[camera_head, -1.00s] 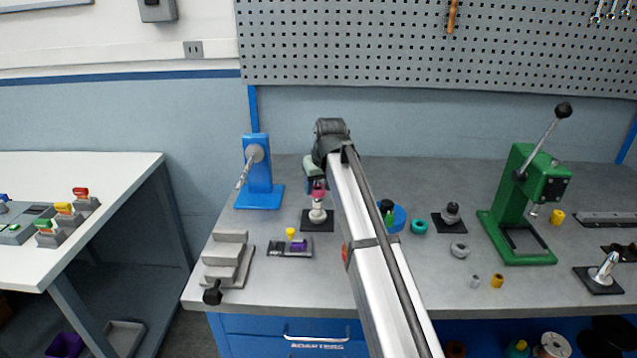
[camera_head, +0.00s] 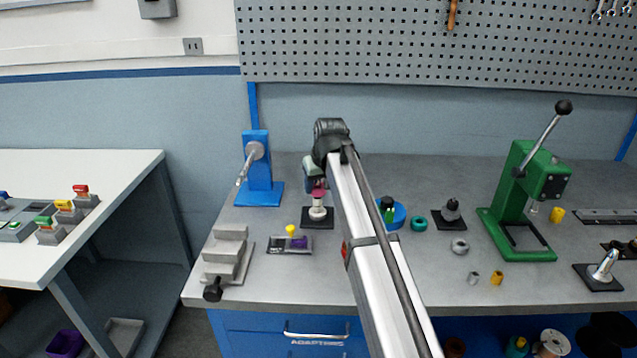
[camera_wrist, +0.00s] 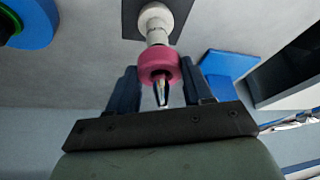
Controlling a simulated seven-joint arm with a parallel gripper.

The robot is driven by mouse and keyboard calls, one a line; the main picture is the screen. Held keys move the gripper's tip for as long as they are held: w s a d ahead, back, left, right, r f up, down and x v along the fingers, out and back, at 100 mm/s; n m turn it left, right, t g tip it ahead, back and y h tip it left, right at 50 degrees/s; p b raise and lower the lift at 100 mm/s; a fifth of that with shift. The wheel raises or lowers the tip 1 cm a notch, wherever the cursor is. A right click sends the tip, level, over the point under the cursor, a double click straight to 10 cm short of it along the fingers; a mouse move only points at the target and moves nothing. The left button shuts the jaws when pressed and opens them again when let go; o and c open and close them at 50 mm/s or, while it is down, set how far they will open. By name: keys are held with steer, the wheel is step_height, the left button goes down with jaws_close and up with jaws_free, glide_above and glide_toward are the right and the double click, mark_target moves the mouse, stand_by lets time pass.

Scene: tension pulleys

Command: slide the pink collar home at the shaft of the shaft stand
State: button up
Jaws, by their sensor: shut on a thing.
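The pink collar (camera_wrist: 158,65) is held between the two dark fingers of my gripper (camera_wrist: 161,78) in the wrist view. A pale stepped shaft (camera_wrist: 157,33) runs from the collar to the dark base plate of the shaft stand (camera_wrist: 133,18). A metallic tip shows on the near side of the collar, so the collar appears to be around the shaft, with pale shaft visible between it and the base. In the head view the collar (camera_head: 319,195) sits above the pale lower part of the stand (camera_head: 318,212). My arm partly hides the gripper there.
A blue stand with a grey arm (camera_head: 258,180) is just left of the shaft stand. A small tray with yellow and purple parts (camera_head: 290,244) lies in front. A blue round holder (camera_head: 398,216) is to the right, and a green press (camera_head: 520,205) stands farther right.

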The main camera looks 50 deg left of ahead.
steer(key=shift+f, duration=0.65)
steer(key=shift+f, duration=0.25)
steer(key=o, duration=1.1)
steer(key=shift+r, duration=0.15)
steer(key=v, duration=1.3)
steer(key=shift+r, duration=0.25)
steer(key=shift+d, duration=0.15)
